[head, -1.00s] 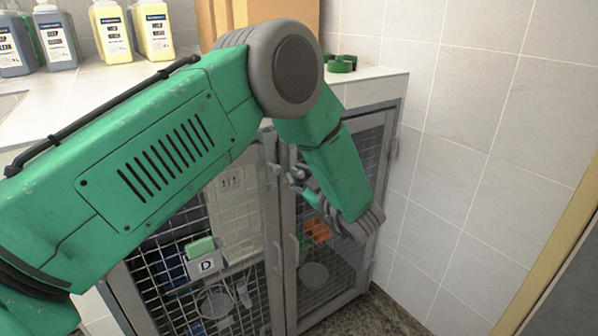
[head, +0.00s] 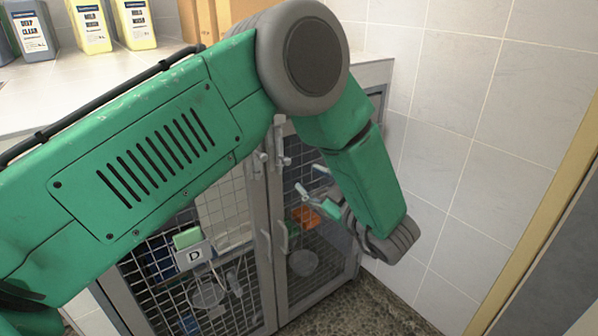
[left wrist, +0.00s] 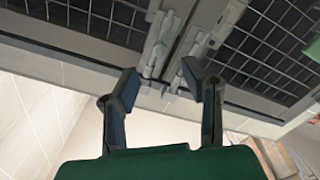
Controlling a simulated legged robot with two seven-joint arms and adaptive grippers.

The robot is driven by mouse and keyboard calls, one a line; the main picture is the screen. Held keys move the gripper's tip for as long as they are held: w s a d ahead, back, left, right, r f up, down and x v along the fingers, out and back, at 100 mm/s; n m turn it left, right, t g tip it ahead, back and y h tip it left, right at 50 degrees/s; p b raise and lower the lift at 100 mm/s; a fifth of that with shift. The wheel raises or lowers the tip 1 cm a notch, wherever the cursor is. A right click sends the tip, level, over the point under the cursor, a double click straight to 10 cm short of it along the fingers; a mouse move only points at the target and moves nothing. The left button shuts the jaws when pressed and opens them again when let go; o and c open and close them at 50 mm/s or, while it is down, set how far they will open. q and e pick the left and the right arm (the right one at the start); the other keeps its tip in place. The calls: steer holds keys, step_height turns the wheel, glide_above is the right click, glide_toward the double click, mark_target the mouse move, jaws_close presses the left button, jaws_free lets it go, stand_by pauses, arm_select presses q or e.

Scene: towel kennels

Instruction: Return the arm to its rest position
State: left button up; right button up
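My left arm, green with grey joints, crosses the head view from the left and bends down before the kennel. My left gripper (head: 312,183) is in front of the right kennel door (head: 316,262), a little right of and below the grey door latches (head: 281,150). In the left wrist view, the gripper (left wrist: 160,82) has its two fingers apart with nothing between them. The latches (left wrist: 160,40) show beyond the fingertips. Both mesh doors look closed. My right gripper is not in view.
Bottles (head: 92,24) and a cardboard box (head: 228,18) stand on the tiled counter (head: 105,85). A card marked D (head: 195,255) hangs on the left kennel door (head: 240,280). An orange item (head: 305,217) shows behind the right door. The tiled wall (head: 470,110) bounds the right side.

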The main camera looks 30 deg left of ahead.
arm_select(q)
steer(key=shift+s+d, duration=0.35)
steer(key=shift+d, duration=0.3)
